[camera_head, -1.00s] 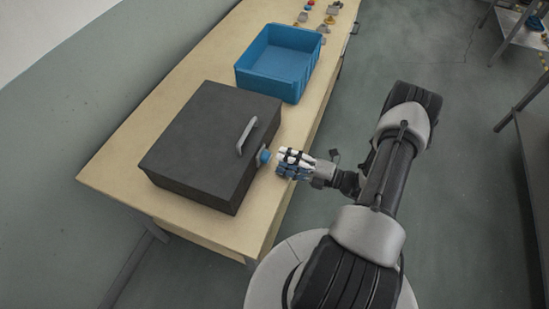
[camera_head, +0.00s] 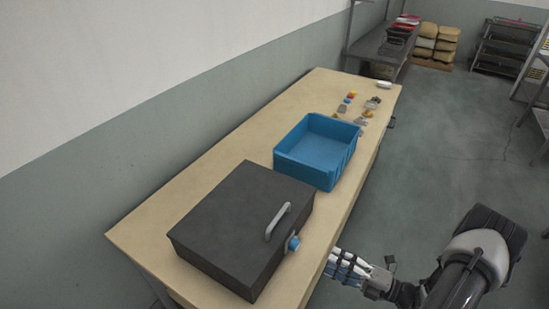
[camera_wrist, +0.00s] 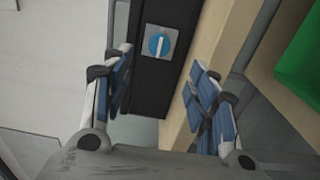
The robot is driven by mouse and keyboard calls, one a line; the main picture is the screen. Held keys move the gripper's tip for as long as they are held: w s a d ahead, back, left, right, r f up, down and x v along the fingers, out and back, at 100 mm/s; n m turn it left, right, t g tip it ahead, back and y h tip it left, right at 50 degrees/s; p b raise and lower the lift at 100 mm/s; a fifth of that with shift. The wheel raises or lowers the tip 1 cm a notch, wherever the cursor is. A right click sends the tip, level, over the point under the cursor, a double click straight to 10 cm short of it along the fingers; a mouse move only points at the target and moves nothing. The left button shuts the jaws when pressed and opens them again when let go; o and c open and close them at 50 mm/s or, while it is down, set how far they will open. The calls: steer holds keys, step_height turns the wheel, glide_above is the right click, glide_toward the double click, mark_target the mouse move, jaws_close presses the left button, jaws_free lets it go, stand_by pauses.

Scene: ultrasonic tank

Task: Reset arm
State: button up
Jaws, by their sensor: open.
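My gripper (camera_head: 340,268) is open and empty, off the table's front edge beside the black box. In the wrist view its two blue-padded fingers (camera_wrist: 160,98) stand apart with nothing between them. The black box (camera_head: 240,212), the tank, has its lid shut, with a grey handle (camera_head: 278,221) on top. A blue knob (camera_head: 293,243) sits on its front side. In the wrist view the knob (camera_wrist: 159,43) shows a white bar standing nearly upright, ahead of the fingers and apart from them.
An empty blue bin (camera_head: 318,152) stands behind the tank on the wooden table (camera_head: 190,205). Several small parts (camera_head: 362,107) and a white object (camera_head: 384,85) lie at the far end. Shelves (camera_head: 508,45) and stacked sacks (camera_head: 436,42) are further back. The floor right of the table is clear.

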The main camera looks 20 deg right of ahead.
steer(key=s+a+r+n+g+h, duration=0.1)
steer(key=a+r+n+g, duration=0.65)
steer(key=r+n, duration=0.35)
steer(key=a+r+n+g, duration=0.7)
steer(key=a+r+n, duration=0.15)
steer(key=n, duration=0.55)
steer(key=s+a+r+n+t+h, duration=0.2)
steer(key=s+r+n+h, duration=0.2)
steer(key=n, duration=0.6)
steer(key=s+a+r+n+t+h, duration=0.2)
steer(key=s+r+n+h, duration=0.3)
steer(key=r+n, duration=0.3)
steer(key=n+t+h, duration=0.1)
steer(key=n, duration=0.2)
steer(key=shift+s+r+n, duration=0.25)
steer(key=shift+s+n, duration=0.05)
